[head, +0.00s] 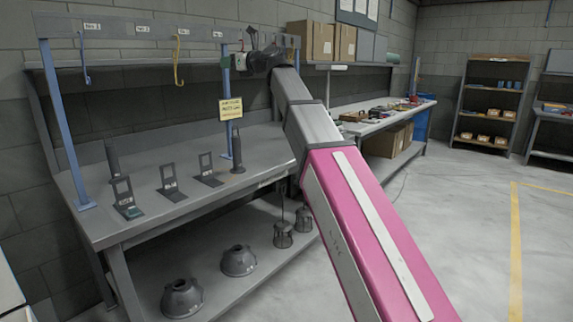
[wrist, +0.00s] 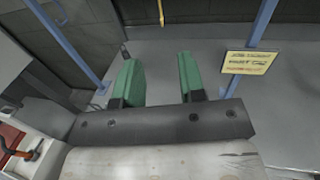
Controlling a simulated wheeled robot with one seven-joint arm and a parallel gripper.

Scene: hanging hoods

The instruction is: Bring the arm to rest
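My arm reaches up from the lower right in the head view to the hook rail (head: 130,28) above the workbench. My gripper (wrist: 157,72) is open in the wrist view, with two green fingers apart and nothing between them. In the head view the gripper (head: 232,63) is small and partly hidden by the dark wrist. It is near the right blue post, high above the bench top (head: 215,195). A blue hook (head: 84,62) and a yellow hook (head: 178,62) hang empty from the rail.
A yellow sign (head: 230,108) hangs below the gripper. Stands (head: 168,180) and dark upright posts (head: 112,160) are on the bench. Dark hoods (head: 239,261) and caged lamps (head: 283,236) are low down. Cardboard boxes (head: 310,42) sit behind the arm. The floor at right is clear.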

